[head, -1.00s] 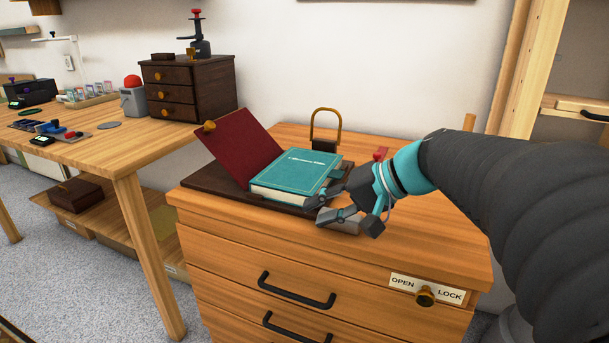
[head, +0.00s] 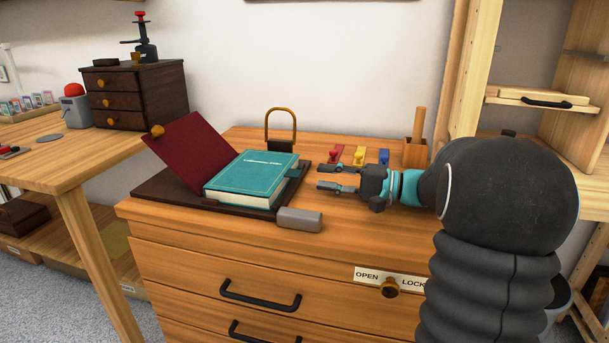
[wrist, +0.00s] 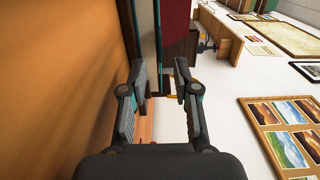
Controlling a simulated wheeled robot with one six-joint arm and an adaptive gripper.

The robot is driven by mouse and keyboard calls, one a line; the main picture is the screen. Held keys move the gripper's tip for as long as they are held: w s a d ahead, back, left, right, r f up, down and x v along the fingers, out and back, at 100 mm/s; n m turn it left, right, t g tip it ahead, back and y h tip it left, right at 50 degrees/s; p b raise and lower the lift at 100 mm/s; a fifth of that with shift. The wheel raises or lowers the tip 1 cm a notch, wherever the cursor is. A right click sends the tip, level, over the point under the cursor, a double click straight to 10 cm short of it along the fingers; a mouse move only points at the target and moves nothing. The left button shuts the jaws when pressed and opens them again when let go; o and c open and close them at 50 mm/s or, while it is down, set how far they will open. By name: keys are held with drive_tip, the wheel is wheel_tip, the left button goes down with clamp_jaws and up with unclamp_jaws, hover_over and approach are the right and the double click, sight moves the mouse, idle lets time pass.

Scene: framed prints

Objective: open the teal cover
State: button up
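The teal cover (head: 255,175) is the top of a thick closed book with pale page edges, lying flat on a dark base (head: 165,187). A dark red panel (head: 190,150) with a brass knob stands tilted open to the left of the book. My gripper (head: 324,178) is open and empty just right of the book, fingers pointing left at it, with a small gap between. In the wrist view, the spread fingers (wrist: 163,82) face a narrow teal edge (wrist: 157,25), with the red panel (wrist: 174,20) beyond.
A grey block (head: 299,219) lies in front of the book. A brass arch (head: 281,125) stands behind it. Red, yellow and blue pieces (head: 359,155) and a wooden holder (head: 415,150) are behind my gripper. The drawer unit has an open/lock knob (head: 390,288).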

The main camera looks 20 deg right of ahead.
drive_tip(key=x, duration=0.6)
clamp_jaws()
